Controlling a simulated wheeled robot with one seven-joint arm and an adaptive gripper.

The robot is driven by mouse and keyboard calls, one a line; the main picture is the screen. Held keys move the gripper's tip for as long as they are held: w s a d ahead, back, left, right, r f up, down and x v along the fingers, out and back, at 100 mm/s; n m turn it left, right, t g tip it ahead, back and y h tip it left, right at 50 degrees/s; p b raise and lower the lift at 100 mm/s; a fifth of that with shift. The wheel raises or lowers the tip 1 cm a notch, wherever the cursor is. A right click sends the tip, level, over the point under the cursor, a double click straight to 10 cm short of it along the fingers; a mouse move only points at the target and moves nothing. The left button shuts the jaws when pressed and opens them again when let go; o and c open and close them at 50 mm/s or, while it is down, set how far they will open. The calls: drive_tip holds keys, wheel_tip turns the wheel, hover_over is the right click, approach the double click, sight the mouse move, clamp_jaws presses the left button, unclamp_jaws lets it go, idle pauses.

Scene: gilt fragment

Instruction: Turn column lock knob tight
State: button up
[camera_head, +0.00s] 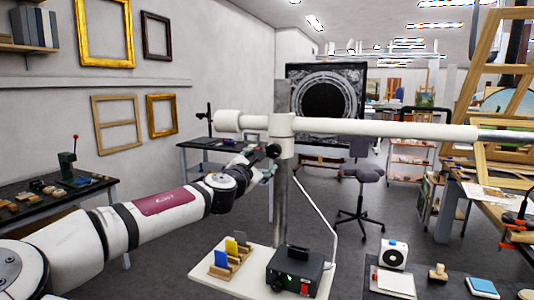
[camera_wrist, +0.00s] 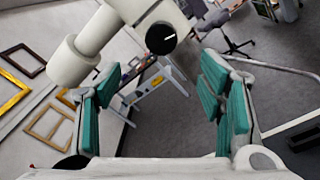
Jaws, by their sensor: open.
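The column lock knob (camera_head: 273,151) is a black round knob on the side of the white clamp head (camera_head: 281,125), which sits on a grey upright column (camera_head: 281,205). In the wrist view the knob (camera_wrist: 160,38) shows its face with a short white line, at the top centre. My gripper (camera_wrist: 160,82) is open, with teal finger pads set wide apart and nothing between them. The knob appears beyond the fingertips, apart from both pads. In the head view my gripper (camera_head: 265,170) is just left of and below the knob; its fingertips are small there.
A long white horizontal arm (camera_head: 380,128) extends right from the clamp head. Below, a white base plate (camera_head: 215,267) carries coloured cards (camera_head: 231,247) in a wooden rack and a black control box (camera_head: 298,268). A cable hangs right of the column.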

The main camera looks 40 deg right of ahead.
sight(273, 153)
drive_tip(key=x, duration=1.3)
drive_tip(key=shift+s+d+f+p, duration=0.1)
drive_tip(key=shift+d+p, duration=0.1)
drive_tip(key=shift+p, duration=0.1)
drive_tip(key=c, duration=1.2)
